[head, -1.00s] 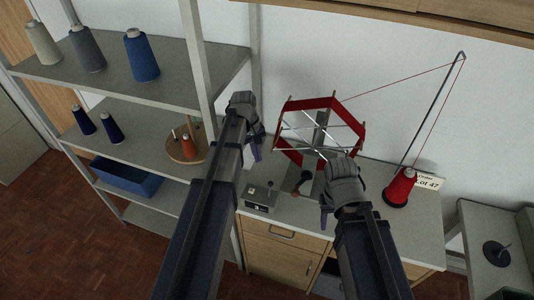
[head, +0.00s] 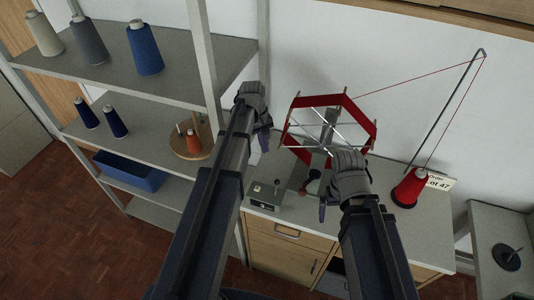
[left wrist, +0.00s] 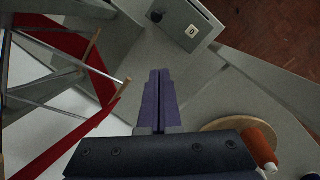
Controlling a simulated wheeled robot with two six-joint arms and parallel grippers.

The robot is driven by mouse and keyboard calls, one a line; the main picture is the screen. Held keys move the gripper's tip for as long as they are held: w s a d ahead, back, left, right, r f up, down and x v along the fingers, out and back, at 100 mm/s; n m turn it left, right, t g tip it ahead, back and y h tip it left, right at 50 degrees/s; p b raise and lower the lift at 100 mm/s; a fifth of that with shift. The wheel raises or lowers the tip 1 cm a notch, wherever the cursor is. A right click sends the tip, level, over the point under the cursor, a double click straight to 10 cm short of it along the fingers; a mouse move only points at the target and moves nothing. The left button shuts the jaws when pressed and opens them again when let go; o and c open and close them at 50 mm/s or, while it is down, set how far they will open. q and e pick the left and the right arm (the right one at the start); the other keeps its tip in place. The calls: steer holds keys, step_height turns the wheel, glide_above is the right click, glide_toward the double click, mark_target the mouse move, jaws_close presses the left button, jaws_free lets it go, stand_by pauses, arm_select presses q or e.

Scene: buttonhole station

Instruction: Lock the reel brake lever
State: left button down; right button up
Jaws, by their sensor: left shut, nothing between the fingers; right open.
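The red six-sided reel (head: 369,132) stands on its grey post on the bench; it also shows in the left wrist view (left wrist: 85,48). A dark-knobbed lever (head: 312,177) with a red part sits low in front of the reel, probably the brake lever; whether it is locked I cannot tell. My left gripper (head: 265,142) is shut and empty, left of the reel and apart from it. Its closed fingers (left wrist: 161,90) point toward the bench in the left wrist view. My right gripper (head: 322,210) is open, just right of the lever; its arm hides part of the bench.
A grey box (head: 263,197) with a small knob stands at the bench's front left, also in the left wrist view (left wrist: 180,25). A red thread cone (head: 409,188) and thin thread pole (head: 450,105) stand right. Shelves with spools (head: 145,50) are left of my left arm.

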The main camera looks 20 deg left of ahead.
arm_select(q)
steer(key=s+d+f+b, duration=0.1)
steer(key=f+b, duration=0.2)
steer(key=s+d+f+b, duration=0.1)
steer(key=d+f+b, duration=0.1)
steer(key=f+b, duration=0.1)
steer(key=s+d+f+b, duration=0.1)
steer(key=f+b, duration=0.2)
steer(key=shift+d+f, duration=0.15)
steer(key=shift+f, duration=0.15)
steer(key=shift+s+t, duration=0.35)
steer(key=shift+t, duration=0.05)
steer(key=shift+s+r+t, duration=0.2)
steer(key=shift+s+t, duration=0.15)
steer(key=shift+t, duration=0.05)
stand_by(0.5)
